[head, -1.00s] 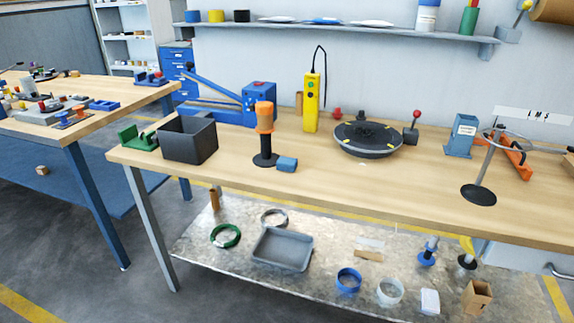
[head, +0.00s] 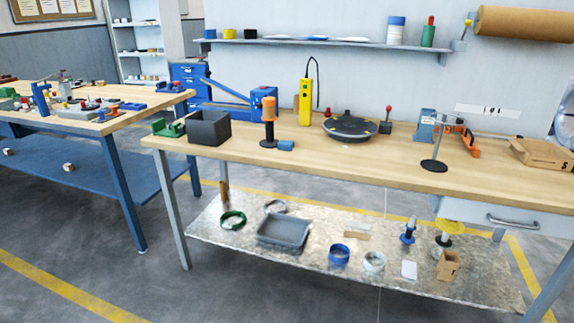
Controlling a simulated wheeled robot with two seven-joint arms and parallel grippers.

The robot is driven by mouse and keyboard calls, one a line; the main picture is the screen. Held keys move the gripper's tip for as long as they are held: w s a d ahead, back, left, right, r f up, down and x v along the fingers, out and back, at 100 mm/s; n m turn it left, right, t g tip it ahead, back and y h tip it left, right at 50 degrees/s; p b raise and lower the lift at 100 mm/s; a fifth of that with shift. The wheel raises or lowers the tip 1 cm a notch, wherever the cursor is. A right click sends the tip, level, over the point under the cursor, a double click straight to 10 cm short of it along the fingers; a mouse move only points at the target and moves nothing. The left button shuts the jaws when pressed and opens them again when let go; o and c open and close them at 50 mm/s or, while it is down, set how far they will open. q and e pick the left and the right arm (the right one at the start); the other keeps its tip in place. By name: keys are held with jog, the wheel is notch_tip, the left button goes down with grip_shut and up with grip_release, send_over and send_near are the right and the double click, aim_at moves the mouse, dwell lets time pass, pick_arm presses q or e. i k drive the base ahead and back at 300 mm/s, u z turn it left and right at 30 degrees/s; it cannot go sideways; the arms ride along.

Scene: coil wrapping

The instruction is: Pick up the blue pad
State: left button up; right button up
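A small blue block (head: 286,145), which looks like the blue pad, lies on the wooden workbench (head: 380,167) near its front edge. It sits just right of the black base of an orange-topped upright tool (head: 268,122). Its top and front show, and nothing covers it. Neither of my grippers is in the head view.
A dark open box (head: 209,128) stands left of the orange-topped tool. A black round turntable (head: 350,127) and a stand with a round base (head: 434,165) are to the right. The lower shelf (head: 330,278) holds coils and a grey tray (head: 284,231). Floor in front is clear.

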aim_at(283, 145)
jog(key=u, duration=1.35)
jog(key=i, duration=1.4)
jog(key=z, duration=0.05)
